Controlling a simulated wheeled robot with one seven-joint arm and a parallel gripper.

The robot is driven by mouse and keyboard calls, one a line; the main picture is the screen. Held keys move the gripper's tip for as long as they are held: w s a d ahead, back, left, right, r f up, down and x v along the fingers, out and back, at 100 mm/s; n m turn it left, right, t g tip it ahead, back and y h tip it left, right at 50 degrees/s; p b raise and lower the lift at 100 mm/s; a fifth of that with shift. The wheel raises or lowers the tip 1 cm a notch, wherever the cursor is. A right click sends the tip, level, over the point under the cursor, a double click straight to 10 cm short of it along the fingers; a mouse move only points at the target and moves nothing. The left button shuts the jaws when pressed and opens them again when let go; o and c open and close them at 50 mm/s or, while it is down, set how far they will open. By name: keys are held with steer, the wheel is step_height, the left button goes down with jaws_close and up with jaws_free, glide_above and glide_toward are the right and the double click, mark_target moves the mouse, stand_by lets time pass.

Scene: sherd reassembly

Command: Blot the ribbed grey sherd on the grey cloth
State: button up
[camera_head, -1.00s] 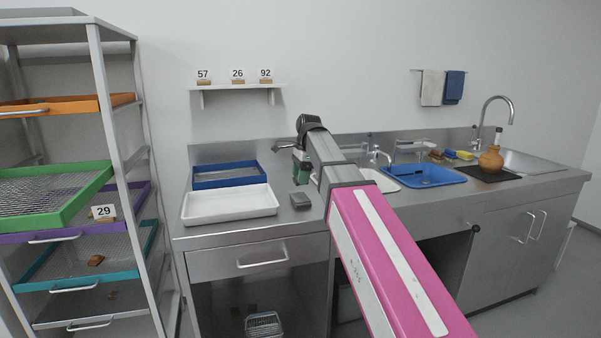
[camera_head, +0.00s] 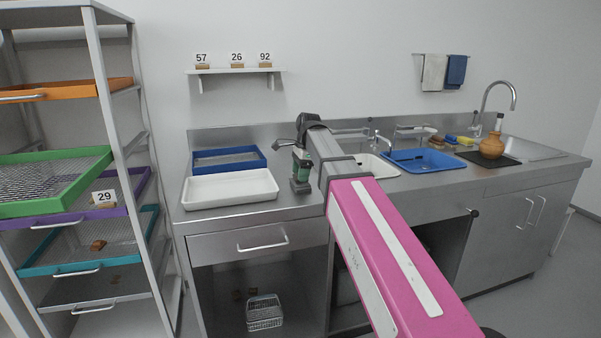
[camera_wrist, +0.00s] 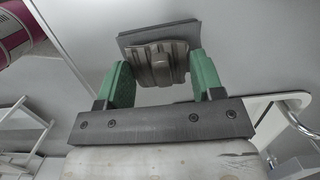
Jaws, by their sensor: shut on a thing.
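The ribbed grey sherd (camera_wrist: 156,66) shows in the wrist view between the two green fingers of my gripper (camera_wrist: 160,76), which is shut on it. The grey cloth (camera_wrist: 135,37) lies flat just beyond the sherd in that view, behind its far edge. I cannot tell for certain whether the sherd presses on the cloth. In the head view, my gripper (camera_head: 301,170) points down at the counter, right over the folded grey cloth (camera_head: 300,188). The sherd is hidden or too small to tell there.
On the counter, a white tray (camera_head: 229,198) and a blue tray (camera_head: 228,167) stand left of my gripper. Sinks with a blue basin (camera_head: 425,167), taps and an orange pot (camera_head: 492,146) are to the right. A shelf rack (camera_head: 110,150) stands at far left.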

steer(key=shift+f, duration=0.45)
stand_by(1.9)
steer(key=shift+r, duration=0.15)
steer(key=shift+r, duration=3.4)
